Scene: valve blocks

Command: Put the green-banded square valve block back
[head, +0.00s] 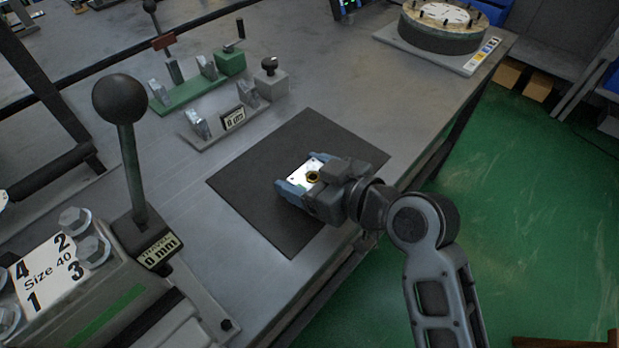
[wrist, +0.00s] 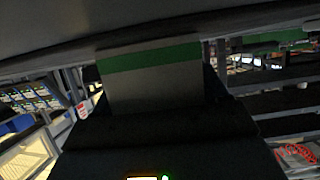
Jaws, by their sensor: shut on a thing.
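The square valve block (head: 303,172) has a pale metal top with a dark port ringed in yellow. My gripper (head: 297,180) is shut on it, with blue fingers on either side. They are over the dark mat (head: 255,190); I cannot tell whether the block touches the mat. In the wrist view the block (wrist: 155,85) shows a grey side with a green band (wrist: 150,60) near its upper edge. Its lower part is hidden behind dark gripper parts.
A green-based clamp (head: 185,95) and a grey-based clamp (head: 215,128) stand behind the mat. A ball-topped lever (head: 127,150) and a "Size 40" bolted plate (head: 48,270) fill the left front. A round fixture (head: 440,30) stands far right. The table's right edge drops to green floor.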

